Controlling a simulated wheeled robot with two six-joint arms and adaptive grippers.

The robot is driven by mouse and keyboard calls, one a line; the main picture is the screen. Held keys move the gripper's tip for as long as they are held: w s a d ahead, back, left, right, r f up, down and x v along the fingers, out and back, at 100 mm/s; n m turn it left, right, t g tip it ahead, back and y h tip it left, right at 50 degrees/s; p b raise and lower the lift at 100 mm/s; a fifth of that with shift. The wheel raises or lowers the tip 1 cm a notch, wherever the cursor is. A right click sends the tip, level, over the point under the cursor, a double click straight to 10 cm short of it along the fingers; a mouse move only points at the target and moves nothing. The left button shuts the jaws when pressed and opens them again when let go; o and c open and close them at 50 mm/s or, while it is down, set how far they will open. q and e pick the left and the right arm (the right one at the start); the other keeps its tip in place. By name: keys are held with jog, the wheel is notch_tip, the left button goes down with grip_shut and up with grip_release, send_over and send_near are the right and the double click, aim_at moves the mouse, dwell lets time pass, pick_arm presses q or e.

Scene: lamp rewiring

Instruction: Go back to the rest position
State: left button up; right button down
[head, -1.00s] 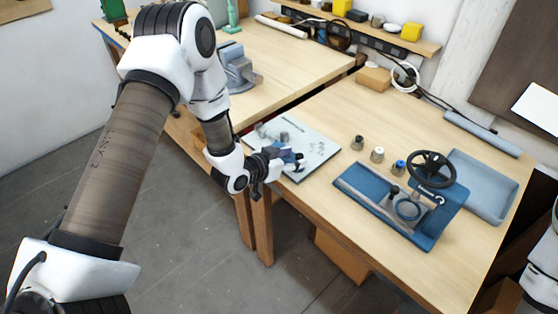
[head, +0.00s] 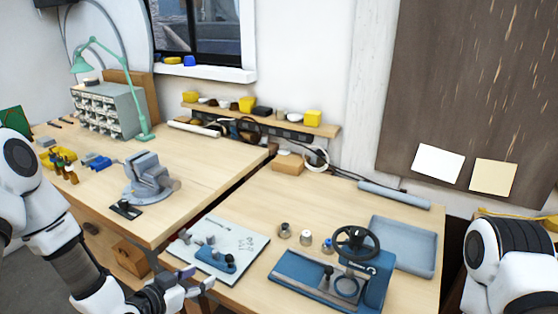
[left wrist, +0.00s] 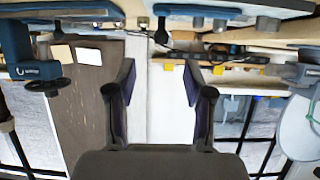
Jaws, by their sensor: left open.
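My left gripper (head: 196,280) is low in the head view, in front of the near edge of the right-hand bench. It is open and looks empty. In the left wrist view its two dark fingers (left wrist: 158,85) stand wide apart with nothing between them. That view is upside down, with the wall and shelf beyond the fingers. My right arm (head: 510,262) shows at the right edge of the head view; its gripper is out of the picture.
A white board (head: 247,241) with small parts lies on the bench close to my left gripper. A blue press (head: 374,282) with a black handwheel and a blue-grey tray (head: 404,248) stand to the right. A grey vise (head: 150,180) is on the left bench.

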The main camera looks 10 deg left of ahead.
pick_arm(q)
jog(key=s+d+f+g+y+b, duration=0.1)
jog(key=s+d+f+g, duration=0.25)
jog(key=s+f, duration=0.55)
jog(key=s+d+f+g+y, duration=0.15)
jog(key=s+f+g, duration=0.25)
jog(key=s+f, duration=0.45)
jog(key=s+a+f+n+g+y, duration=0.2)
jog(key=s+a+f+n+g, duration=0.1)
jog(key=s, duration=0.6)
jog(key=shift+s+a+f+n+g, duration=0.15)
jog(key=shift+f+n+g, duration=0.55)
jog(key=shift+n+g, duration=0.25)
